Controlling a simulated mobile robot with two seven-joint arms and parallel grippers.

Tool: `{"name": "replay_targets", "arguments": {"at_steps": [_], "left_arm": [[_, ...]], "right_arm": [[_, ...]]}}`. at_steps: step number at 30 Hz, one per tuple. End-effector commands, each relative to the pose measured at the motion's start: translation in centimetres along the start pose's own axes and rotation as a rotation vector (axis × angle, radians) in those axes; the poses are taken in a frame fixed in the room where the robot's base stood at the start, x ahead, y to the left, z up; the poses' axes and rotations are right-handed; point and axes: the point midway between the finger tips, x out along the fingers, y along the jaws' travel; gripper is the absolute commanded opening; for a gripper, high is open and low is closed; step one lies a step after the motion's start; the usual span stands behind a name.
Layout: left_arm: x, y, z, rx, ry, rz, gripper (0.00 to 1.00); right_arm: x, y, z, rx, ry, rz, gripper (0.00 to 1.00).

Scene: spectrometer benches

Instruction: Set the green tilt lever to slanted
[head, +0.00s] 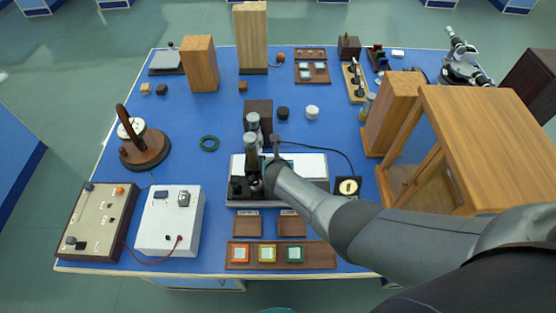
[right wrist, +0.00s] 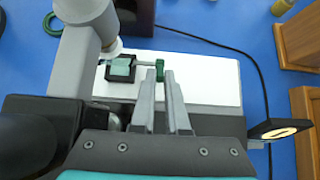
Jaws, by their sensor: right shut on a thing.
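The green tilt lever (right wrist: 159,69) has a dark green end on a short pale rod that lies about level in the right wrist view. The rod runs out from a green and black holder (right wrist: 121,68) on the spectrometer's white-topped bench (right wrist: 215,85). The same bench (head: 310,165) stands mid-table in the head view, where my arm and the grey tubes cover the lever. My right gripper (right wrist: 167,74) is shut on the lever's green end, with its fingers close together. It also shows in the head view (head: 275,152). My left gripper is out of view.
A grey upright tube (right wrist: 88,20) stands close left of the holder. A wooden frame case (head: 470,100) stands right of my arm. A black cable (head: 330,150) runs to a dark square unit (head: 347,187). Sample trays (head: 280,265) lie in front of the bench.

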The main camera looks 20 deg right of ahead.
Motion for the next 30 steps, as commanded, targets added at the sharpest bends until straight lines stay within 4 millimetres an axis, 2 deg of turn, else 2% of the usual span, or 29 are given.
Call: {"name": "replay_targets", "arguments": {"at_steps": [1, 4, 17, 30], "left_arm": [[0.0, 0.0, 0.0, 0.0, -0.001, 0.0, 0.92], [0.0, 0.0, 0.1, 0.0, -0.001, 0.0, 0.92], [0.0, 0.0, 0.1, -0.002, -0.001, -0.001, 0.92], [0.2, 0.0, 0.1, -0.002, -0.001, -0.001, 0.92]], "right_arm": [[0.0, -0.2, -0.1, 0.0, 0.001, -0.003, 0.15], [0.0, -0.2, 0.0, 0.0, 0.001, -0.003, 0.25], [-0.3, -0.1, 0.0, 0.003, -0.002, -0.001, 0.25], [-2.7, 0.0, -0.1, 0.001, -0.001, 0.002, 0.25]]}}
